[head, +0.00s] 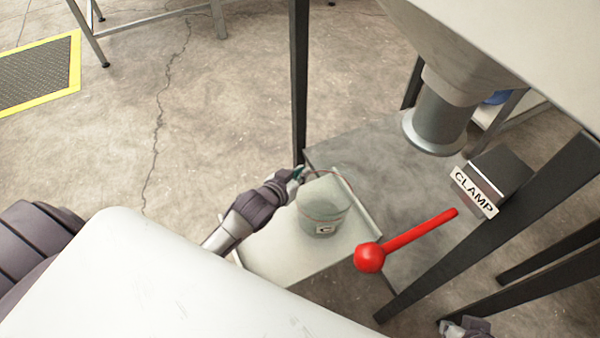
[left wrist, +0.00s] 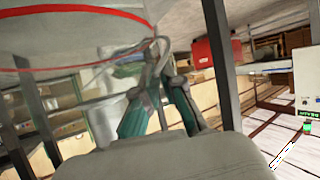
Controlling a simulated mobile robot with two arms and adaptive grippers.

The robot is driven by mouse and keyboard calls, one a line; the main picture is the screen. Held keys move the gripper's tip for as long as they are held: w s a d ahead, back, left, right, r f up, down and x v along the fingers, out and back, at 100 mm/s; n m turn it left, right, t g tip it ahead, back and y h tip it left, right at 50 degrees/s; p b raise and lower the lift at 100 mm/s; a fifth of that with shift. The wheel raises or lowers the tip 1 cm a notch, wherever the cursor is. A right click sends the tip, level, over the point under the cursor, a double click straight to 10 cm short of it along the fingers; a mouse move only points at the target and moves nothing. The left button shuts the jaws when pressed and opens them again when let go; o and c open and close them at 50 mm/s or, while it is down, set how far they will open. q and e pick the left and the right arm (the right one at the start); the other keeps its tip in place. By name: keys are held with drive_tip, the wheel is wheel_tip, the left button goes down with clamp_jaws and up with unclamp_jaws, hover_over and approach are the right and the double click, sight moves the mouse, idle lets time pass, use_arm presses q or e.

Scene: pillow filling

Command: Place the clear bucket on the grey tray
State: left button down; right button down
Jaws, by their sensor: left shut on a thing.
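The clear bucket (head: 324,207), a pale see-through pail with a thin red line and a small label, is upright over the light grey tray (head: 277,255). I cannot tell if its base touches the tray. My left gripper (head: 298,175) is at the bucket's far left rim, shut on its edge or handle. In the left wrist view, the teal fingers (left wrist: 152,75) close beside the bucket wall (left wrist: 75,35), which has a red band. My right gripper (head: 463,328) shows only partly at the bottom right, apart from the bucket; its jaws are unclear.
A grey metal nozzle (head: 435,123) hangs from a hopper above a darker grey plate (head: 390,180). A red clamp lever (head: 410,240) sticks out right of the bucket. Dark frame legs (head: 299,80) stand around. Open concrete floor lies left.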

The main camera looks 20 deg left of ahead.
use_arm(q)
drive_tip(key=c, duration=1.3)
unclamp_jaws()
drive_tip(key=shift+r, duration=0.1)
